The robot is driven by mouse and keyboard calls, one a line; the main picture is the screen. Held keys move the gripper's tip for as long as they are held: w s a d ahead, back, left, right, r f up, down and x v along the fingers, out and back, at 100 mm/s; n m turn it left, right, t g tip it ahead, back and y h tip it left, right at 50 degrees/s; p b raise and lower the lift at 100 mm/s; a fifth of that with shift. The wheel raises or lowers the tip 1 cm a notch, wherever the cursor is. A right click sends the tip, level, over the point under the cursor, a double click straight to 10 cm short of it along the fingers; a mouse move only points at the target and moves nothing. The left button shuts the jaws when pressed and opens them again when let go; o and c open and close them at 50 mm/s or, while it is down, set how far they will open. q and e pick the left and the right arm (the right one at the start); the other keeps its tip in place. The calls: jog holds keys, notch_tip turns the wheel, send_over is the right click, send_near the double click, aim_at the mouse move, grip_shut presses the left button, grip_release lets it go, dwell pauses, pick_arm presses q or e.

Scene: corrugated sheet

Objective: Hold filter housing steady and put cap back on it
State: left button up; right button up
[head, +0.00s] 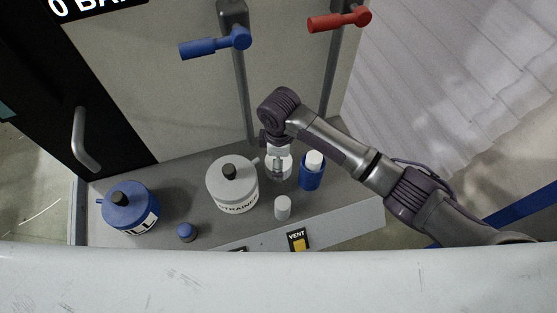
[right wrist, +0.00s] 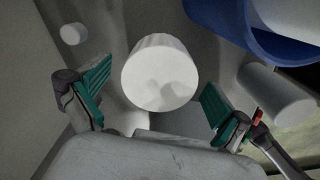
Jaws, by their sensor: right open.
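My right gripper (head: 279,165) reaches in from the right in the head view and points down over a pale round thing, which it mostly hides. In the right wrist view the gripper (right wrist: 157,90) is open, and a white ribbed-edged cylinder (right wrist: 160,75) shows between its fingers, with a gap on each side. Beside it stands a blue cup (head: 310,178) with a white cylinder (head: 314,160) in it; the cup also shows in the right wrist view (right wrist: 225,22). I cannot tell which piece is the filter housing or its cap. My left gripper is not in view.
A grey pot (head: 232,187) and a blue pot (head: 130,210) with black knobs stand on the grey ledge. A small blue piece (head: 187,232) and a small white cylinder (head: 282,207) stand near its front. Blue (head: 215,43) and red (head: 340,18) handles are behind.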

jog(key=shift+f, duration=1.1)
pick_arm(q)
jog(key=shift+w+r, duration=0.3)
pick_arm(e)
jog(key=c, duration=1)
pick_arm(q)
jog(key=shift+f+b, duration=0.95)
pick_arm(e)
notch_tip(320, 180, up, 10)
jog(key=shift+r, duration=0.1)
